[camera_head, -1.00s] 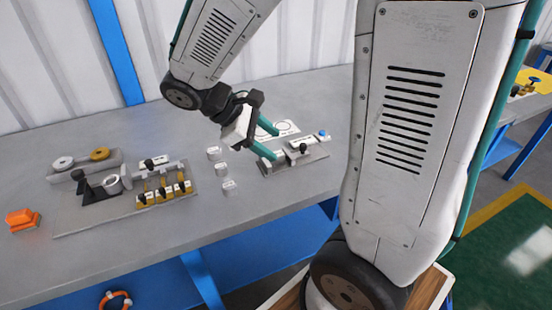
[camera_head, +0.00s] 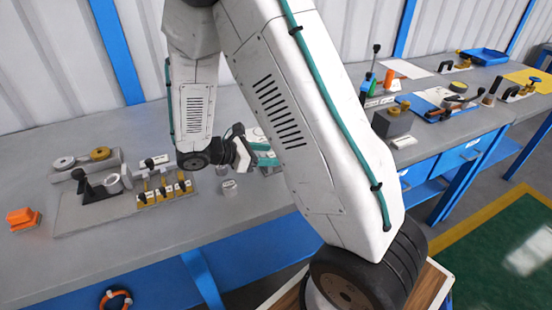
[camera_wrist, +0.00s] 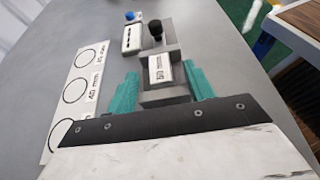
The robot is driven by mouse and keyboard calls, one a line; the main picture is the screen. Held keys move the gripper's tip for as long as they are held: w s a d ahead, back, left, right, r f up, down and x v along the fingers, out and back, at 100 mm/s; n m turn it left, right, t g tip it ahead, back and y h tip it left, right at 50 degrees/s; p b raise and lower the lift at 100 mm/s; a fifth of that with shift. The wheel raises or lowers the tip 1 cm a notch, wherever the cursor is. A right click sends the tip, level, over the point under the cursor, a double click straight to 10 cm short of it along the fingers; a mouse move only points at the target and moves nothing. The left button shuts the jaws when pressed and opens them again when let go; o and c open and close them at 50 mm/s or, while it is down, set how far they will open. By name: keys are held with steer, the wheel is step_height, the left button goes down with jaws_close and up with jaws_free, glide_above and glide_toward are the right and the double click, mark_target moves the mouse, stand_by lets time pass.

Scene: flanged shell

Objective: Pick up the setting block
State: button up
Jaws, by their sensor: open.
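In the wrist view a grey stepped block (camera_wrist: 165,95) with a white label that seems to read 50 mm sits ahead of my gripper (camera_wrist: 160,85). It looks like the setting block, though the frames do not name it. The two teal fingers are apart, one on each side of the block. I cannot tell whether they touch it. In the head view my gripper (camera_head: 266,154) is low over the bench, and my arm hides the block.
A black knob (camera_wrist: 155,28) and a blue-buttoned device (camera_wrist: 131,38) stand beyond the block. A white card with circles (camera_wrist: 83,88) lies left.

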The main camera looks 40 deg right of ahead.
steer(key=shift+x, duration=1.45)
jaws_close()
steer(key=shift+r, duration=0.15)
